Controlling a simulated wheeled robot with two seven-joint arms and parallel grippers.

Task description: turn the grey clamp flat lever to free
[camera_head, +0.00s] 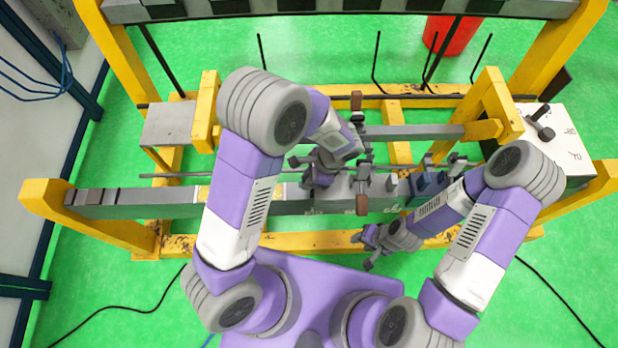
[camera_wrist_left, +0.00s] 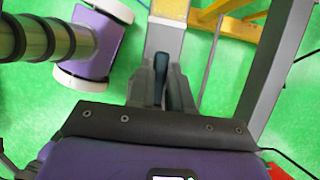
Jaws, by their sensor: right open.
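The grey clamp (camera_head: 363,180) sits on the grey beam in the middle of the head view, partly hidden by my left wrist. My left gripper (camera_head: 299,161) is low over the beam, beside the clamp. In the left wrist view its fingers (camera_wrist_left: 161,84) are close together on a narrow dark blue-grey piece (camera_wrist_left: 160,72), which looks like the flat lever. The lever's exact angle is hard to tell. My right gripper (camera_head: 362,252) is open and empty, in front of the beam and apart from the clamp.
The grey beam (camera_head: 140,203) spans a yellow frame (camera_head: 100,230). Brown-ended bars (camera_head: 356,100) stand close to my left wrist. A blue block (camera_head: 430,183) sits on the beam to the right. A white box (camera_head: 562,150) stands far right.

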